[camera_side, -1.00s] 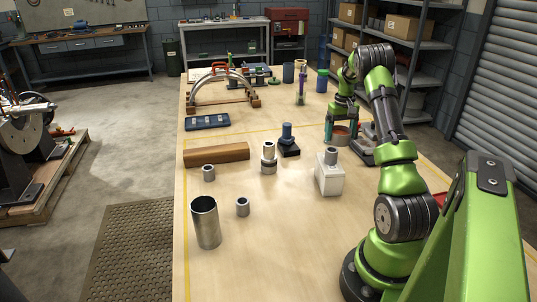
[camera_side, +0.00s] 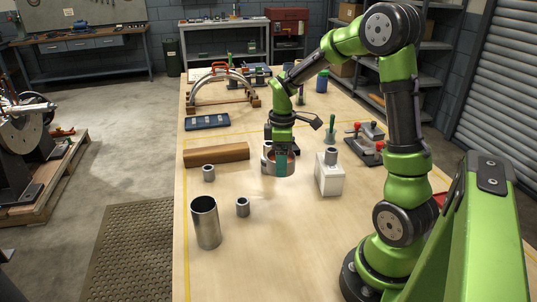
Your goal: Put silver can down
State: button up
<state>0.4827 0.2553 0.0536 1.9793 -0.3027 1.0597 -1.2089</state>
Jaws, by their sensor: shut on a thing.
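My gripper (camera_side: 280,163), with teal finger pads, is over the middle of the table. It is shut on a short, wide, greyish ring-like part (camera_side: 291,164), which the fingers partly cover. I cannot tell whether this part touches the table or the things behind it. A tall, shiny silver can (camera_side: 205,223), open at the top, stands upright on the table at the front left, apart from my gripper. The grey flanged bushing and the dark blue part behind my gripper are mostly hidden.
Two small grey bushings (camera_side: 208,173) (camera_side: 242,207) stand near the can. A brown bar (camera_side: 217,154) lies behind them. A white block (camera_side: 329,176) with a bushing on top stands right of my gripper. A clamp fixture (camera_side: 365,144) is farther right. The front middle table is clear.

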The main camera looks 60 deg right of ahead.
aim_at(282, 201)
jog(key=s+a+f+n, duration=0.1)
jog(key=n, duration=0.1)
jog(key=shift+s+a+f+n, duration=0.3)
jog(key=shift+s+a+f, duration=0.05)
jog(key=shift+f, duration=0.2)
jog(key=shift+n, duration=0.3)
jog(key=shift+w+d+f, duration=0.1)
jog(key=shift+f, duration=3.75)
jog(key=shift+f, duration=0.15)
jog(key=o, duration=1.1)
